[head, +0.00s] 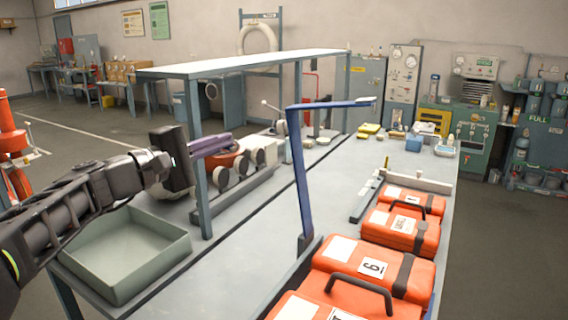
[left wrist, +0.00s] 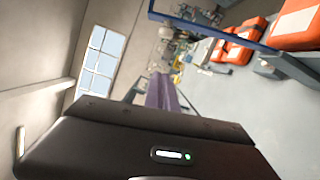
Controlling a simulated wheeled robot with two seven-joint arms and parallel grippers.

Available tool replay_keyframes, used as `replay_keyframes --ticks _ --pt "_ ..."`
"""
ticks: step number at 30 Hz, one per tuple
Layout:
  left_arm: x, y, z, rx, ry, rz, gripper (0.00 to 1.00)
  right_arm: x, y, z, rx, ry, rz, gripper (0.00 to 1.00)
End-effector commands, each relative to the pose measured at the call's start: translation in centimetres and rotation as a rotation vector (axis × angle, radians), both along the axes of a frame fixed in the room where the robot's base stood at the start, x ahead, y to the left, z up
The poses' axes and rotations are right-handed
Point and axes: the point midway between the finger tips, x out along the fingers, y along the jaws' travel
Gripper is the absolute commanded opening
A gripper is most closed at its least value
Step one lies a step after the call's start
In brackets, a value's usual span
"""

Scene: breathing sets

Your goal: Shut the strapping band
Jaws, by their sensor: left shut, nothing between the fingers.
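The strapping band (head: 304,170) appears to be the blue bar that rises beside the row of orange cases (head: 375,262). Its upper part bends and reaches to the right, raised above the bench and clear of the cases. It also shows in the left wrist view as a blue bar (left wrist: 205,28) at the top. My left gripper (head: 228,139) is to the left of the band, apart from it, with its purple fingers shut and empty. The fingers also show in the left wrist view (left wrist: 160,92). My right gripper is not in view.
A raised white shelf (head: 245,63) on posts stands behind my left gripper. A grey-green tray (head: 122,258) lies at the bench's left end. Round parts (head: 235,168) sit under the shelf. Small yellow and blue items lie at the far end. Bare bench lies left of the band.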

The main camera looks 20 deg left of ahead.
Motion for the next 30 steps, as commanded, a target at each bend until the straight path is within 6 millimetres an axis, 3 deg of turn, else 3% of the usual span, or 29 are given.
replay_keyframes --ticks 12,21,30 --pt "7.6 -3.1 0.6 -0.001 0.002 -0.003 0.0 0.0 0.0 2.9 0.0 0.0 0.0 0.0" --pt "6.9 -6.6 1.1 -0.001 0.0 -0.001 0.0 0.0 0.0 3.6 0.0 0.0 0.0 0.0" --pt "6.8 -6.9 1.0 0.0 0.0 0.0 0.0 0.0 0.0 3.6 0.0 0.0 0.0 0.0"
